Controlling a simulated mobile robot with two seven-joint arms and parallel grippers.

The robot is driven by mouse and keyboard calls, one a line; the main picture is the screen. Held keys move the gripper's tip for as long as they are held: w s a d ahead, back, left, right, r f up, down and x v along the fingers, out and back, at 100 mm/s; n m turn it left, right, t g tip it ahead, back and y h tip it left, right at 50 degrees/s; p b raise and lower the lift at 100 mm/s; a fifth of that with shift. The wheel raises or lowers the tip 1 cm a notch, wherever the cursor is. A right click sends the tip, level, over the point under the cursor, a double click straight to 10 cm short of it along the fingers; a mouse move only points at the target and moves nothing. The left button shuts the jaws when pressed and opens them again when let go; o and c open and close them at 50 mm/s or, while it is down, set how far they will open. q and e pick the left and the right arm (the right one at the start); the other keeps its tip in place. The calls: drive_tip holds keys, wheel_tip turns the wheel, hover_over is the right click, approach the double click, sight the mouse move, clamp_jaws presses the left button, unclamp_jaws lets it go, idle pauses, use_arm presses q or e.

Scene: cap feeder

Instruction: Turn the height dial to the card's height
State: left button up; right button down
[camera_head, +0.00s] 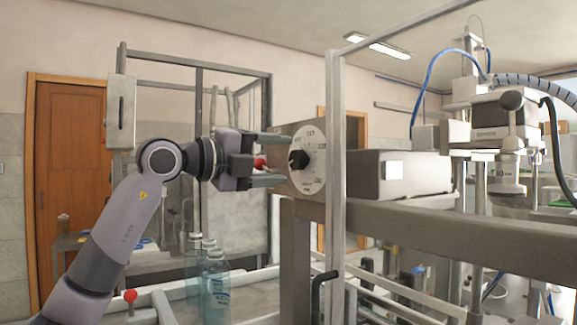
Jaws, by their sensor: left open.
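The height dial is a white round face (311,176) with marks around its rim and a black knob (298,159) at its middle. It is on the front of a grey metal box. My left gripper (276,160) is open just left of the dial, its fingers one above the other and pointing right at the knob. The knob shows just beyond the fingertips and does not look gripped. A small white plate (396,170), possibly the card, is on the grey box's side; I can read no writing on it. My right gripper is not in view.
A red ball (259,163) shows between my left fingers. Another red ball (130,296) is at lower left. A grey upright post (336,120) stands right of the dial. Clear bottles (215,285) stand below. A grey rail (450,226) runs right, towards machinery with hoses.

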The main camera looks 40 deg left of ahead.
use_arm(q)
drive_tip(key=v, duration=0.3)
drive_tip(key=shift+s+a+b, duration=0.15)
drive_tip(key=shift+s+b, duration=0.15)
drive_tip(key=shift+b, duration=0.05)
